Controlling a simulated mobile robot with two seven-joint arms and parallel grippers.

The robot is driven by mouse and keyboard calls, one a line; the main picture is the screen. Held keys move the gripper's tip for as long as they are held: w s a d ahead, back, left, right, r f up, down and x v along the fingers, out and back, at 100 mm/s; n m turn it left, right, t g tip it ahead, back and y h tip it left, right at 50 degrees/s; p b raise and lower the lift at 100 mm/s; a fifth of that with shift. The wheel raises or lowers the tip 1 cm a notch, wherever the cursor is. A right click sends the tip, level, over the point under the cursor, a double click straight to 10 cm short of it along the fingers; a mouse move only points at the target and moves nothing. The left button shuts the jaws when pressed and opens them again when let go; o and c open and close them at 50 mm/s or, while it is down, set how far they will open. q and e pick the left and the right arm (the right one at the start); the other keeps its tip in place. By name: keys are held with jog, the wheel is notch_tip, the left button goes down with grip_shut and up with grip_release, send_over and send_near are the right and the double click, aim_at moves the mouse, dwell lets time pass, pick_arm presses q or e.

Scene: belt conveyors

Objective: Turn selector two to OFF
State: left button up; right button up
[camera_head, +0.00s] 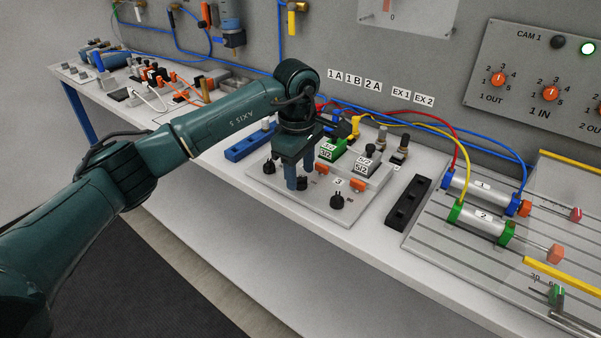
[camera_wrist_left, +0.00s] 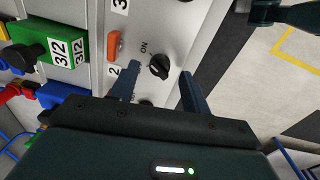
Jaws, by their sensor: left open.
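Selector two is a black rotary knob (camera_wrist_left: 159,66) on a light grey panel, with an "ON" label and a "2" beside it in the left wrist view. Its exact pointer direction is too small to tell. My left gripper (camera_head: 297,179) points down over the panel (camera_head: 320,208) and is open. In the left wrist view its two fingers stand on either side of the knob, apart from it. In the head view the selector (camera_head: 302,184) shows only partly between the fingers. My right gripper is not in view.
Another selector (camera_head: 337,202) sits to the right, beside a "3", and one (camera_head: 268,167) to the left. Orange pieces (camera_head: 357,184), a green valve block (camera_head: 331,148) and hoses lie behind. A black rail (camera_head: 408,203) and cylinders (camera_head: 482,222) stand farther right.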

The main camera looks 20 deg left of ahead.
pick_arm(q)
jog(key=shift+f, duration=0.75)
jog(key=shift+c, duration=0.4)
jog(key=c, duration=0.9)
jog(key=shift+n, duration=0.3)
jog(key=n, duration=0.5)
jog(key=shift+d+b, duration=0.1)
jog(key=shift+b, duration=0.2)
jog(key=n, duration=0.6)
jog(key=shift+y, duration=0.3)
jog(key=shift+n, duration=0.3)
